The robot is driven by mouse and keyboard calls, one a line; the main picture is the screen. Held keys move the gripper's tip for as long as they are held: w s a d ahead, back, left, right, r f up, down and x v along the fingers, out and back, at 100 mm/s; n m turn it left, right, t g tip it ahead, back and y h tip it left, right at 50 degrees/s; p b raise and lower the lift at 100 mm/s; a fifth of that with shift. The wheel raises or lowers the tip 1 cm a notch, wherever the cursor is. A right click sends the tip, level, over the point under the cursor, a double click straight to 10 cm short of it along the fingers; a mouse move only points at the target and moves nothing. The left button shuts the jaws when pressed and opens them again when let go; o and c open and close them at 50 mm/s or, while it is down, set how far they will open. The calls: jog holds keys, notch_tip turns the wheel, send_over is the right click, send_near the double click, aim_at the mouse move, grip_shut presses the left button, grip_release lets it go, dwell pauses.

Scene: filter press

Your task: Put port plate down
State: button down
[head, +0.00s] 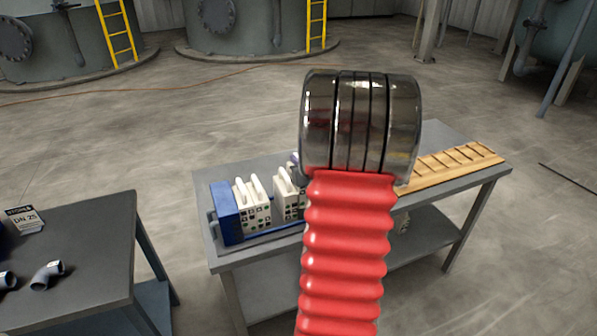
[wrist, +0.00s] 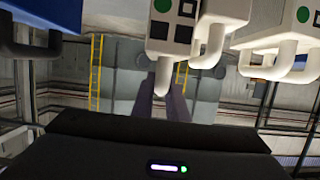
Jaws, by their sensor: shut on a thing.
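My gripper (wrist: 168,92) shows in the wrist view, its two dark fingers shut on the pale handle of a port plate (wrist: 172,38). This plate is white with a green dot and dark squares on its face. In the head view my arm hides the gripper and the held plate. The filter press (head: 226,213) stands on a grey table, with a blue end block at its left. White plates (head: 253,206) with upright handles stand in it. Another white plate (wrist: 275,30) is close to the right of the held one in the wrist view. I cannot tell whether they touch.
A wooden slotted rack (head: 457,164) lies at the right of the press table (head: 270,255). A second grey table (head: 85,255) at the left holds pipe elbows (head: 47,274) and a DN 25 sign (head: 22,220). Open floor lies behind the tables.

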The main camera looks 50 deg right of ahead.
jog(key=shift+f, duration=2.05)
jog(key=c, duration=1.7)
grip_release()
jog(key=shift+c, duration=0.2)
jog(key=shift+s, duration=0.1)
jog(key=v, duration=1.2)
jog(key=shift+r, duration=0.2)
